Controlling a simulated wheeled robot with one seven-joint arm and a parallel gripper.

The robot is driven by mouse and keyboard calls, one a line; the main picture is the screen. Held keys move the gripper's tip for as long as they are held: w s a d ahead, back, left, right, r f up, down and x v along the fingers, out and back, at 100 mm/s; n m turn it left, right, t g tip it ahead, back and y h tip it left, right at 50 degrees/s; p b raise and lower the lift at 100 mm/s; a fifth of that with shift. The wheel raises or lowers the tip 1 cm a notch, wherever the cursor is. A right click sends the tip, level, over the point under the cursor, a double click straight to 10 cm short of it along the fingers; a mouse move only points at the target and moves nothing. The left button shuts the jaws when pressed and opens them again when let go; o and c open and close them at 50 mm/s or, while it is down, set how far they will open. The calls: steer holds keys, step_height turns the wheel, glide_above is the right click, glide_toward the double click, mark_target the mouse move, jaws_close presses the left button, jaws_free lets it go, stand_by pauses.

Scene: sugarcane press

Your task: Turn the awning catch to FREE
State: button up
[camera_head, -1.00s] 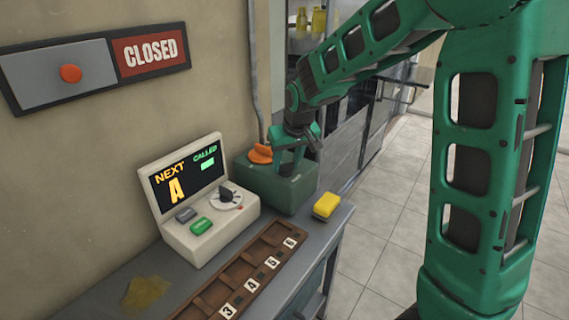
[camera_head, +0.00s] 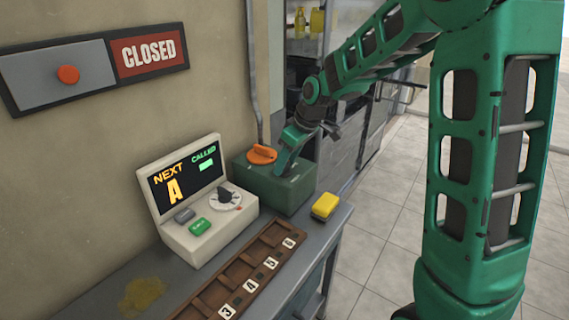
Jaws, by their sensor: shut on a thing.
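The orange awning catch (camera_head: 261,154) sits on top of a dark green box (camera_head: 270,190) at the back of the counter, against the wall. My gripper (camera_head: 279,164) reaches down from the upper right at the catch's right side. It is shut on the catch; the fingers are small and partly hidden at this angle. Any FREE marking on the box top is too small to read.
A cream console (camera_head: 208,236) with a lit screen and dial stands left of the box. A yellow block (camera_head: 325,206) lies to its right, near the counter edge. A wooden numbered rack (camera_head: 240,277) lies in front. A CLOSED sign (camera_head: 148,50) hangs on the wall.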

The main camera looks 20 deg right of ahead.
steer(key=shift+w, duration=0.15)
steer(key=o, duration=1.1)
steer(key=shift+c, duration=0.2)
steer(key=v, duration=1)
steer(key=shift+d+r, duration=0.2)
steer(key=shift+r, duration=0.1)
steer(key=s+d+f+m+g, duration=0.1)
steer(key=s+d+m, duration=0.3)
steer(key=s, duration=0.8)
steer(key=s+d+f+m+g+h, duration=0.1)
steer(key=s+d+f+m, duration=0.2)
steer(key=s, duration=0.8)
steer(key=s+d+f+m+g+h, duration=0.1)
steer(key=s+d+f+m, duration=0.2)
steer(key=s, duration=0.9)
steer(key=d+m, duration=0.3)
steer(key=d, duration=0.1)
steer(key=shift+s+d+m+g, duration=0.2)
steer(key=shift+s+m+g, duration=0.15)
steer(key=shift+m+g, duration=0.05)
